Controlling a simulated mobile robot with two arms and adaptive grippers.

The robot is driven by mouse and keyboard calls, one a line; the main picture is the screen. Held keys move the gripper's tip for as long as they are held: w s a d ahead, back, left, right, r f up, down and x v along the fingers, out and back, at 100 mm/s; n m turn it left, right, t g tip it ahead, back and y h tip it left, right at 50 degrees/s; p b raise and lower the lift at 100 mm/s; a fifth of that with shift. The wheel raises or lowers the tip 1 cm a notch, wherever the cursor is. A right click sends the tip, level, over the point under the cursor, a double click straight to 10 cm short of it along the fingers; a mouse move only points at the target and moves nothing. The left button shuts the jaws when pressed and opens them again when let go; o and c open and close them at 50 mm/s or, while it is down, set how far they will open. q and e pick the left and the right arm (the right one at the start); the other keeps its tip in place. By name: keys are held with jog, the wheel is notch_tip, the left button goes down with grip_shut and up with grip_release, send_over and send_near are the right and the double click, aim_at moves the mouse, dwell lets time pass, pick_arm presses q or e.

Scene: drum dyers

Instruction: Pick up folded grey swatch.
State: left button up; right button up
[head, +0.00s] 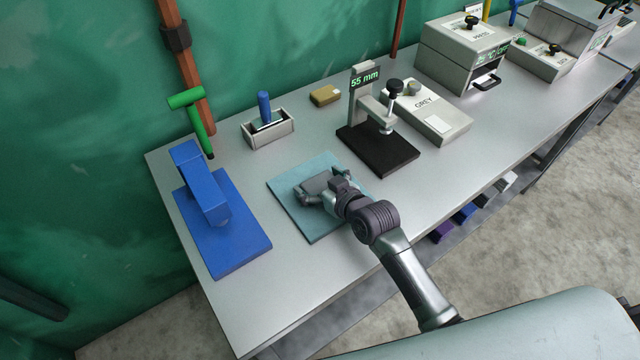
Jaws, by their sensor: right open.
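The folded grey swatch (317,182) is a small grey piece lying on the teal mat (288,200) near the left part of the bench. My right gripper (311,190) reaches in from the lower right, low over the mat, and is open. Its fingers are at the swatch and hide part of it. I cannot tell whether they touch it. My left gripper is not in view.
A blue stand (222,225) is left of the mat. Behind it are a grey holder with a blue-handled tool (268,128), a tan block (325,96) and a gauge on a black base (378,150). A "GREY" box (432,112) stands further right. The front bench strip is clear.

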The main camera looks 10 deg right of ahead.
aim_at(318, 180)
jog(key=shift+c, duration=0.7)
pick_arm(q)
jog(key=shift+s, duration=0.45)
pick_arm(e)
jog(key=c, duration=0.7)
jog(key=shift+r, duration=0.1)
jog(key=shift+r, duration=0.5)
notch_tip(318, 180, up, 3)
jog(key=shift+f+b, duration=0.1)
jog(key=shift+b, duration=0.25)
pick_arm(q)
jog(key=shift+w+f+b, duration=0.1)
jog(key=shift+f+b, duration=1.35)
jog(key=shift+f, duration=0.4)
pick_arm(e)
jog(key=shift+w+d+r, duration=0.75)
jog(key=shift+d+r, duration=0.45)
jog(key=shift+d, duration=0.6)
jog(key=shift+w+d+r, duration=0.8)
jog(key=shift+d+r, duration=0.35)
jog(key=shift+d, duration=0.7)
jog(key=shift+w+d+r, duration=0.75)
jog(key=shift+d+r, duration=0.45)
jog(key=shift+d, duration=0.6)
